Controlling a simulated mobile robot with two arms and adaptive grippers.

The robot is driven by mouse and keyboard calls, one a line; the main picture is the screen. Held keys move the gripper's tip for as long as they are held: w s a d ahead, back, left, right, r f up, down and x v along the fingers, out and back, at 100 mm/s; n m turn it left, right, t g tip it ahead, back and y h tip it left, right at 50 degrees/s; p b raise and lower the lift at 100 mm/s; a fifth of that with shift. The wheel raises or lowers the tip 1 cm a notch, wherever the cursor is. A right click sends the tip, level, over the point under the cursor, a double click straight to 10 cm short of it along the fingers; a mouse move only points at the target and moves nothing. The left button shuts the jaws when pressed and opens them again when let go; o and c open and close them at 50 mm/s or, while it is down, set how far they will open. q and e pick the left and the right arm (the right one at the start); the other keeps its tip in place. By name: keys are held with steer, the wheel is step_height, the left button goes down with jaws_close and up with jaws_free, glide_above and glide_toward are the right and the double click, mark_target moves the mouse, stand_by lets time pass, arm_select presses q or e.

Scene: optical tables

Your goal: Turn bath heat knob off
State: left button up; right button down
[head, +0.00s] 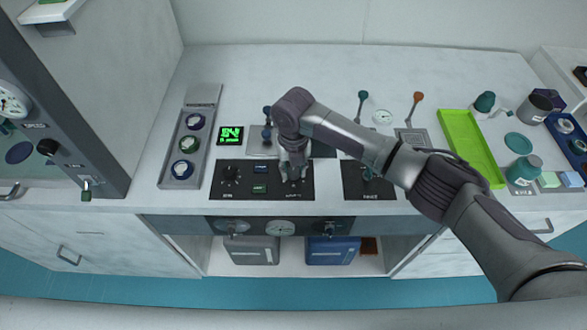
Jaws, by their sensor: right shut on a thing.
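A black control panel (222,193) lies on the bench top, with a black knob (231,174) at its left. My right gripper (293,178) points down over the panel's right part and is shut on a small knob there. Its fingers hide most of that knob and its pointer. Labels are printed under both knob positions, but they are too small to read surely, so I cannot tell which one is the bath heat knob. My left gripper is not in view.
A green lit display (230,134) stands behind the panel. A grey tray (180,165) with several round dials is at the left. A second black panel (354,185) and a lime green tray (465,135) lie to the right, partly under or near my right arm.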

mark_target(293, 171)
steer(key=shift+w+r, duration=0.1)
steer(key=shift+r, duration=0.05)
steer(key=c, duration=0.8)
jaws_free()
steer(key=shift+o, duration=0.2)
step_height(293, 171, up, 12)
